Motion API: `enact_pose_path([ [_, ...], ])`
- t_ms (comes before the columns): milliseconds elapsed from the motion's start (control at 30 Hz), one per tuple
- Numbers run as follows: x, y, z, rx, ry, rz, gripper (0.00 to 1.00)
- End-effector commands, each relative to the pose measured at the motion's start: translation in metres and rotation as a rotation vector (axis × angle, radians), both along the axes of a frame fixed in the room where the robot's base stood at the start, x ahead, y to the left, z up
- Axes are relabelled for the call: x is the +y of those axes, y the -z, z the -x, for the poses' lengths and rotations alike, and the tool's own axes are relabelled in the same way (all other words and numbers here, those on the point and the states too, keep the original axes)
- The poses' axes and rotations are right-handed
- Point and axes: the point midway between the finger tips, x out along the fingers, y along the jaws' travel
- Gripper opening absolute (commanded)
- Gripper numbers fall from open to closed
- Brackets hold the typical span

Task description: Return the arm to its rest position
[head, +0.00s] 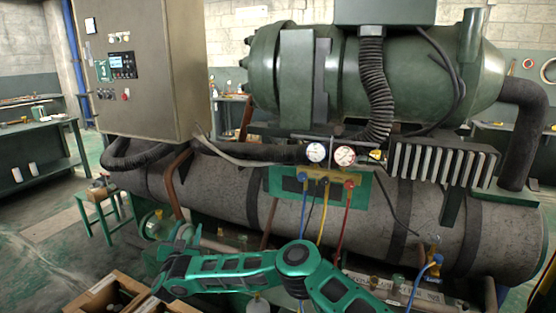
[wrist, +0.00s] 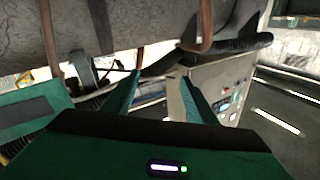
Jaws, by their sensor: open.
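My green arm (head: 232,266) stretches across the bottom of the head view, from the lower right to a bend near the lower left. My gripper (wrist: 160,76) shows in the wrist view with its two green fingers spread apart. Nothing is held between them. In the wrist view the picture is turned over, with the large grey tank (wrist: 90,25) at the top and the control cabinet (wrist: 222,88) beyond the fingers at right. In the head view I cannot make out the fingers clearly.
The grey tank (head: 232,197) lies behind my arm. A gauge manifold (head: 328,154) hangs on it with blue, yellow and red hoses. The tall cabinet (head: 150,70) stands at left, a green stool (head: 98,205) below it. Open cardboard boxes (head: 108,295) sit at lower left.

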Motion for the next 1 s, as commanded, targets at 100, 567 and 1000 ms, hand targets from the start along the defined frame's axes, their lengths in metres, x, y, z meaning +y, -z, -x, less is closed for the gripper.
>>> enact_pose_path([
  [100, 0.022, -0.058, 0.0, -0.03, -0.135, -0.01, 0.52],
  [567, 0.031, -0.174, 0.029, -0.005, -0.527, 0.144, 0.52],
  [1000, -0.092, -0.196, 0.049, 0.211, -0.629, 0.415, 0.52],
])
